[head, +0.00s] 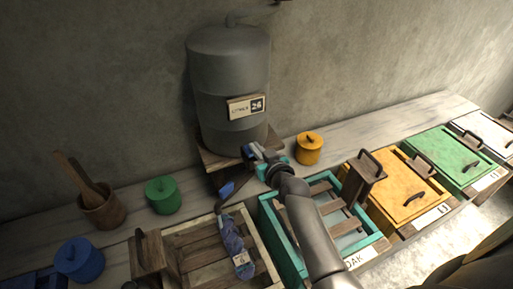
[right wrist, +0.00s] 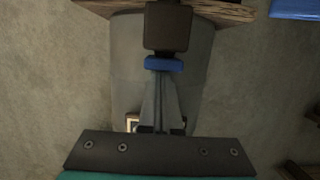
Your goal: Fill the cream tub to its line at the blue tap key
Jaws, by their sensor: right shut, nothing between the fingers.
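The cream tub (head: 264,244) is the pale-rimmed box at the bottom of the head view, with wooden slats across it. Its inside, line and water level are hidden. Above and behind it stands a grey barrel (head: 228,75) with a tap low on its front. The blue tap key (right wrist: 163,63) shows in the right wrist view, under a dark block. My right gripper (head: 252,155) is at the tap in the head view. Its shut, empty fingers (right wrist: 161,78) point at the key, touching or nearly so; I cannot tell which. My left gripper is out of view.
A teal tub (head: 278,235) with slats is right of the cream tub, beneath my right arm. Yellow (head: 405,185) and green (head: 442,155) lidded boxes stand farther right. Small coloured pots line the bench.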

